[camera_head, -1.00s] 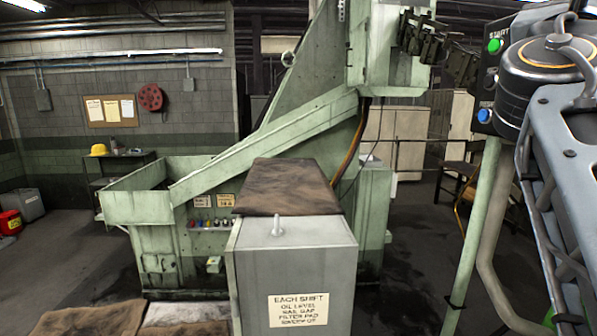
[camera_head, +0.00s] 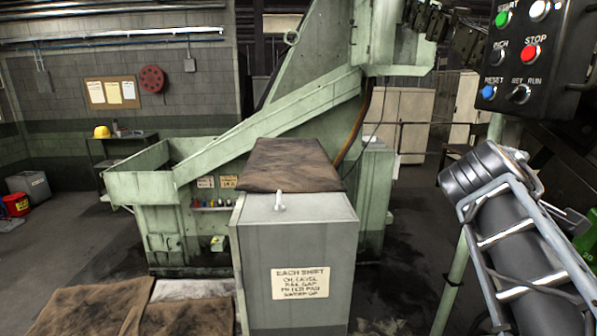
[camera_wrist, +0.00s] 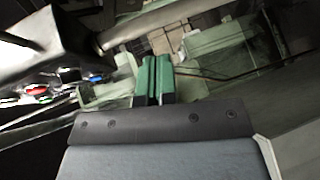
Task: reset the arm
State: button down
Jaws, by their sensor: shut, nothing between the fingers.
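My gripper shows in the wrist view, its two green fingers (camera_wrist: 153,78) shut together with nothing between them. In that view the control box with red and blue buttons lies to the left of the fingers, apart from them. In the head view my arm stands at the right, below the control box (camera_head: 530,62), and the fingers cannot be made out. The box carries green START, red STOP and blue RESET buttons and black selector knobs.
A grey cabinet (camera_head: 297,240) with a brown cloth (camera_head: 291,164) on top stands in the middle. Behind it is the pale green machine (camera_head: 262,122) with its chute. A pole (camera_head: 462,262) holds up the control box. Open floor (camera_head: 75,230) lies at the left.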

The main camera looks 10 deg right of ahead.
jog(key=s+a+f+m+g+y+b, duration=0.1)
jog(key=a+f+m+y, duration=0.1)
jog(key=a+f+y, duration=0.2)
jog(key=s+a+f+m+g+y+b, duration=0.1)
jog(key=a+f+y, duration=0.3)
jog(key=a+f, duration=0.7)
jog(key=s+a+f+m+g+y+b, duration=0.1)
jog(key=a+f+y, duration=0.3)
jog(key=f, duration=1.4)
jog(key=s+a+m, duration=0.1)
jog(key=a, duration=0.2)
jog(key=shift+s+a+f+m+g+y, duration=0.25)
jog(key=shift+a+f+m+g+y, duration=0.05)
jog(key=shift+a+m, duration=0.1)
jog(key=shift+d, duration=0.1)
